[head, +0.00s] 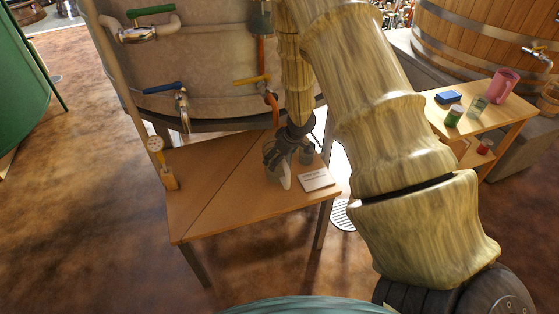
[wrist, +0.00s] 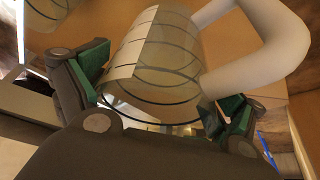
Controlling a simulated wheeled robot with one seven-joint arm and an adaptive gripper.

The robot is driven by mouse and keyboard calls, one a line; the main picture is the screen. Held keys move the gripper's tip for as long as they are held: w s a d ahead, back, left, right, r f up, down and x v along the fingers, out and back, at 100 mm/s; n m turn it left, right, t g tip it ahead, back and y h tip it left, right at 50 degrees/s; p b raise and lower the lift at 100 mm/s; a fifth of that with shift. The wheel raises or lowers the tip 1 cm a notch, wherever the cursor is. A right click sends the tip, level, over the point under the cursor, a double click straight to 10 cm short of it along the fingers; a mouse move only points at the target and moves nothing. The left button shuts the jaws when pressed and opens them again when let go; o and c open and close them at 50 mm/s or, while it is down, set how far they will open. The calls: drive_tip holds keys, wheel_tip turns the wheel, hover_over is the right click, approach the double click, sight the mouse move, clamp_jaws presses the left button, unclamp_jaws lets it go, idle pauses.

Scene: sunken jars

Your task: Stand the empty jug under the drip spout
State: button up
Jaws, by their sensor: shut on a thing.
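My gripper (head: 284,147) points down over the wooden table in front of the tank. It is shut on a clear jug (wrist: 155,65) with dark rings and a thick white handle (wrist: 268,45). In the wrist view the green finger pads (wrist: 160,98) sit on either side of the jug, the handle at the right. The jug looks empty. In the head view the jug (head: 271,158) is partly hidden by the gripper; I cannot tell whether it touches the table. A blue-lever tap (head: 181,105) and a yellow-lever tap (head: 268,88) come from the tank; I cannot tell which is the drip spout.
A small clear vessel (head: 307,154) stands right of the jug, near a white card (head: 316,180). The table's front left (head: 215,212) is clear. A side table at right holds a pink jug (head: 502,86) and jars.

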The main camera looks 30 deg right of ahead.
drive_tip(key=shift+w+f, duration=0.15)
drive_tip(key=shift+f, duration=0.75)
drive_tip(key=shift+w+f, duration=0.1)
drive_tip(key=shift+f, duration=0.8)
drive_tip(key=shift+f, duration=0.1)
drive_tip(key=o, duration=0.7)
drive_tip(key=shift+o, duration=0.2)
drive_tip(key=p+v, duration=0.1)
drive_tip(key=v, duration=1.1)
